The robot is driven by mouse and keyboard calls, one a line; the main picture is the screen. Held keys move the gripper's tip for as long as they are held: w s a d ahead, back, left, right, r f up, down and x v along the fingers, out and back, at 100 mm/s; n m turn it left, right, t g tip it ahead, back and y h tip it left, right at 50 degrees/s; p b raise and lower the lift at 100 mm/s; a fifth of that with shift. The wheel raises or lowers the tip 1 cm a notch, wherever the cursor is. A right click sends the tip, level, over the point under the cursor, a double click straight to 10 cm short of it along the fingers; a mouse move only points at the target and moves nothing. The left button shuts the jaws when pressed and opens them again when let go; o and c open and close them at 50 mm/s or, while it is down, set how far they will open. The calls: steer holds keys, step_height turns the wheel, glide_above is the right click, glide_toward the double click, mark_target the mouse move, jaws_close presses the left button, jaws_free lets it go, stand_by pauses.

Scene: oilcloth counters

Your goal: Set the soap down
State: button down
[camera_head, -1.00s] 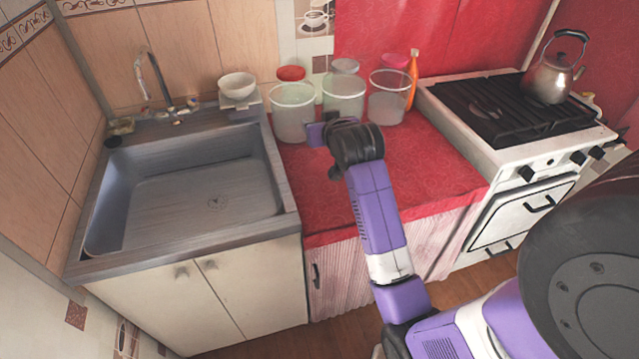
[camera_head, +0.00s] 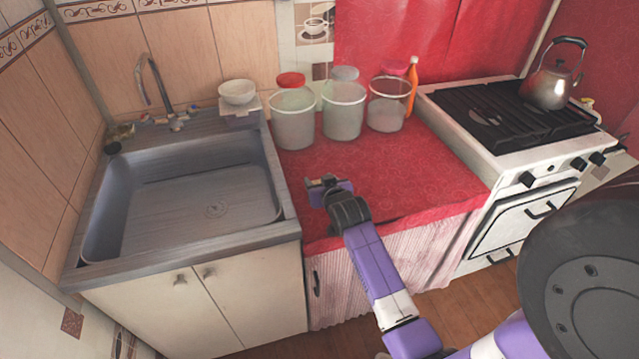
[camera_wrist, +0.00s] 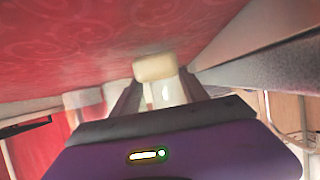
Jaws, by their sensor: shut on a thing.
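The soap (camera_wrist: 155,67) is a cream-coloured block, seen in the wrist view between the two fingertips. My gripper (camera_head: 322,184) is shut on it; the gripper also shows in the wrist view (camera_wrist: 158,80). In the head view, my gripper is over the front left part of the red counter (camera_head: 420,180), close to the sink's right edge. I cannot make out the soap in the head view. I cannot tell whether the soap touches the counter.
The grey sink (camera_head: 288,215) is left of my gripper. Several clear containers stand at the back of the red counter, the nearest being the left container (camera_head: 293,125), with an orange bottle (camera_head: 412,85) beside them. The stove (camera_head: 470,135) is at right. The counter's middle is clear.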

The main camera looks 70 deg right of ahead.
steer(key=shift+f, duration=0.35)
steer(key=shift+f, duration=0.1)
steer(key=c, duration=0.6)
jaws_free()
steer(key=shift+s+a+r, duration=0.1)
steer(key=shift+r, duration=0.1)
steer(key=v, duration=1.1)
steer(key=shift+s+a+r, duration=0.1)
steer(key=shift+s+a, duration=0.15)
